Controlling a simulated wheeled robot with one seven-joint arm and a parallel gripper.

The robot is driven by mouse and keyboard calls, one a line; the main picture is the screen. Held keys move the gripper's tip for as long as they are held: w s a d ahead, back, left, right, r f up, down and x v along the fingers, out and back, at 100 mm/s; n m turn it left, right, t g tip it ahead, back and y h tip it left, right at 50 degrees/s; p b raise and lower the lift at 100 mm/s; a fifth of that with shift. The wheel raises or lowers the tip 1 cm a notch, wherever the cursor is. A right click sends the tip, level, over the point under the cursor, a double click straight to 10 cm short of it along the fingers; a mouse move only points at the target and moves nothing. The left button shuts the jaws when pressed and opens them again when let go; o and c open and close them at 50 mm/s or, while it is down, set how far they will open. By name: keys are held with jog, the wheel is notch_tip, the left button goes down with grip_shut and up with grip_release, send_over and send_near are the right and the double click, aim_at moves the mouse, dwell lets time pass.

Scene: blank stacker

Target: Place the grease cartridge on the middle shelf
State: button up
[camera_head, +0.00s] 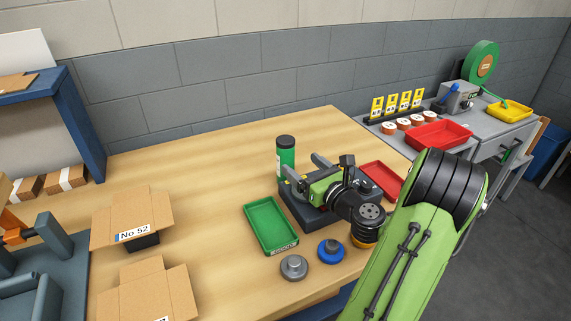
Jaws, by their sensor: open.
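A green cylinder with a black cap (286,153), which looks like the grease cartridge, stands upright on the wooden table near the back. My gripper (305,168) is open beside the cylinder, on its right and nearer side. Its fingers appear empty, and they partly overlap the cylinder's lower part in the picture. I cannot tell whether they touch it. A blue shelf unit (85,125) stands at the far left and is cut off by the frame. I cannot tell which of its levels is the middle shelf.
A green tray (247,226), a grey round part (294,267) and a blue round part (331,251) lie near my arm. A red tray (377,167) lies behind it. Open cardboard boxes (105,226) stand left. The table's back middle is clear.

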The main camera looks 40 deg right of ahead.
aim_at(291, 153)
jog(key=w, duration=0.3)
jog(key=w+d, duration=0.1)
jog(key=w, duration=0.4)
jog(key=shift+w+d+r, duration=0.2)
jog(key=shift+w+r, duration=0.05)
jog(key=shift+w, duration=0.1)
jog(key=shift+s+r, duration=0.1)
jog(key=c, duration=1.5)
